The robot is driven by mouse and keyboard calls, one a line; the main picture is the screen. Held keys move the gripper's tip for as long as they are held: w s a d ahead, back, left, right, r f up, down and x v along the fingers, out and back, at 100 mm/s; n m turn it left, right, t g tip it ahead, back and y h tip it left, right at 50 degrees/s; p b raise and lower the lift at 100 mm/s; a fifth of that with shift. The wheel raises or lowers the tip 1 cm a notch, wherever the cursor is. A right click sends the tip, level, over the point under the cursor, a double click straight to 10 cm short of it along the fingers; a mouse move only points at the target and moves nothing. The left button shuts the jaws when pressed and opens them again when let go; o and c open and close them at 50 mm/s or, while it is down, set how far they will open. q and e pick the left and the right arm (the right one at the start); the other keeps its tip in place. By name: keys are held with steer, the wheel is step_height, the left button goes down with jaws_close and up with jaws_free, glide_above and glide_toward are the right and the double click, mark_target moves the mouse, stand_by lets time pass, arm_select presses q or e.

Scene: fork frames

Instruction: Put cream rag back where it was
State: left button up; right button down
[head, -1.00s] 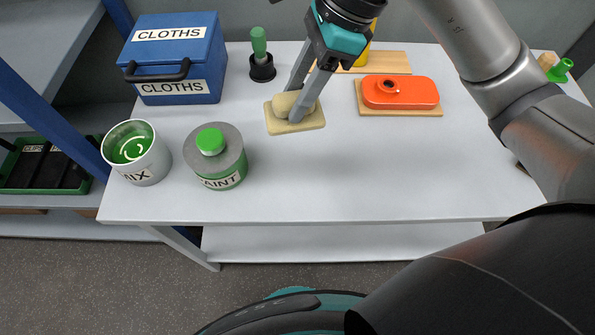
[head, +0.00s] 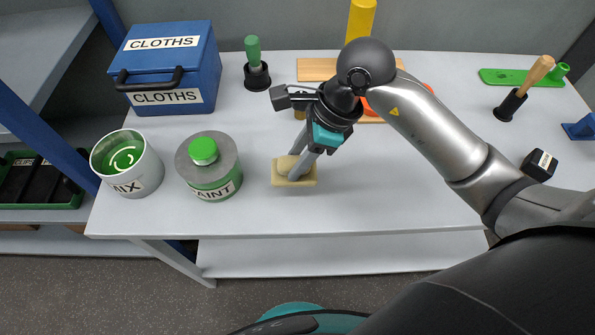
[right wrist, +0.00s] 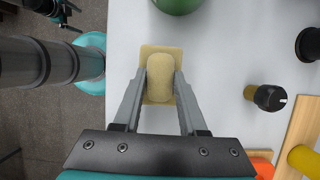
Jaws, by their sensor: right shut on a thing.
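The cream rag (head: 282,163) is a flat square with a thicker raised lump in its middle. My right gripper (head: 292,175) is shut on that lump, one finger on each side. The right wrist view shows the rag (right wrist: 160,62) between the fingers of the right gripper (right wrist: 161,77). The rag is over the white table (head: 400,215), right of the paint tin; I cannot tell whether it touches the tabletop. The blue cloths box (head: 170,65) stands at the back left with its lid shut. My left gripper does not show in the head view.
The paint tin (head: 210,182) and mix bucket (head: 140,175) stand left of the rag. A green-handled tool (head: 253,55) stands in a black holder behind. My arm partly hides an orange thing (head: 428,87). The table front right of the rag is clear.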

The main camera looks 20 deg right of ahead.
steer(key=shift+f+b, duration=0.4)
steer(key=shift+f, duration=1.85)
steer(key=shift+f, duration=0.2)
steer(key=shift+c, duration=2.3)
jaws_free()
steer(key=shift+r, duration=0.1)
steer(key=shift+r, duration=0.1)
steer(key=shift+r, duration=0.25)
steer(key=p+v, duration=0.1)
steer(key=v, duration=1)
steer(key=shift+d+r+p, duration=0.25)
steer(key=shift+p, duration=0.1)
steer(key=shift+s, duration=0.1)
